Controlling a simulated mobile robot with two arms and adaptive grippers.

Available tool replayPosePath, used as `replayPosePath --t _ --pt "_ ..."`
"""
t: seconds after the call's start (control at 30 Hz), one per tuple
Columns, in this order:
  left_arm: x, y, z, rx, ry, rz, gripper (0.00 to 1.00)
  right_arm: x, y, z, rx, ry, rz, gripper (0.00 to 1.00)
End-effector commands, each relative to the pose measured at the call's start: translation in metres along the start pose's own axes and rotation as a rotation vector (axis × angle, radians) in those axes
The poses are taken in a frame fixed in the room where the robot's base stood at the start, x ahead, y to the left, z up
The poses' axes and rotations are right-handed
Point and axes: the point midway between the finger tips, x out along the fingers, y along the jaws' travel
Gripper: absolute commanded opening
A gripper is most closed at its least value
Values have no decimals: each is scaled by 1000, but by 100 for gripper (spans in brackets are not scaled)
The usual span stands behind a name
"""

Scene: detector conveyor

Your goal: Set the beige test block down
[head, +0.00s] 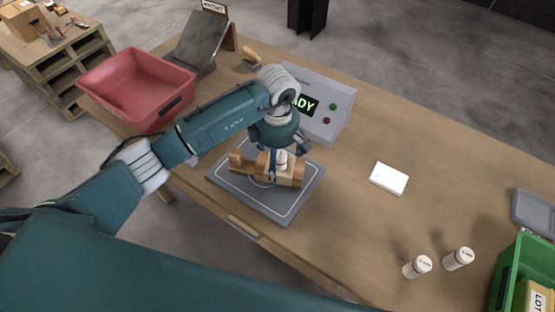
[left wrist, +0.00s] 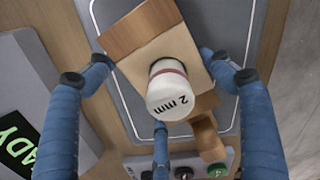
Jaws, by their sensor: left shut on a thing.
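The beige test block (left wrist: 133,69) is between the fingers of my left gripper (left wrist: 158,65), which is shut on it. It also shows in the head view (head: 265,163), partly hidden by the gripper. A white cylinder (left wrist: 170,92) marked "2 mm", with a red band, stands up from it. Brown wooden parts show at both ends, at the upper end (left wrist: 140,28) and the lower end (left wrist: 206,138) in the left wrist view. Below is a grey mat (head: 305,186) with a white outline. I cannot tell whether the block touches it. My right gripper is out of view.
A grey box (head: 337,97) with a green-lit display and buttons stands just behind the mat. A red bin (head: 128,72) is at the left.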

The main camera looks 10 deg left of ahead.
Motion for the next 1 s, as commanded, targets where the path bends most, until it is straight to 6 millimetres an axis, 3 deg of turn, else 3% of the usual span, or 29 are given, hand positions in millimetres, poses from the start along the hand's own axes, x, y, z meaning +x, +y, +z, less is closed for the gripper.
replayPosePath --t 0.13,0.17,0.23,0.67,0.77,1.0 --pt "4 0 0 0 0 1 22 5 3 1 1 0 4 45" --pt "3 0 0 0 1 0 84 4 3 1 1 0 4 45" --pt "3 0 0 0 1 0 98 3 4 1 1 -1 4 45" --pt "-3 1 0 -1 0 1 98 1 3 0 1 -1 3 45" --pt "-16 2 -1 -1 0 5 98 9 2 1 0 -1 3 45" --pt "-68 2 0 1 0 7 98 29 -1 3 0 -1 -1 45"
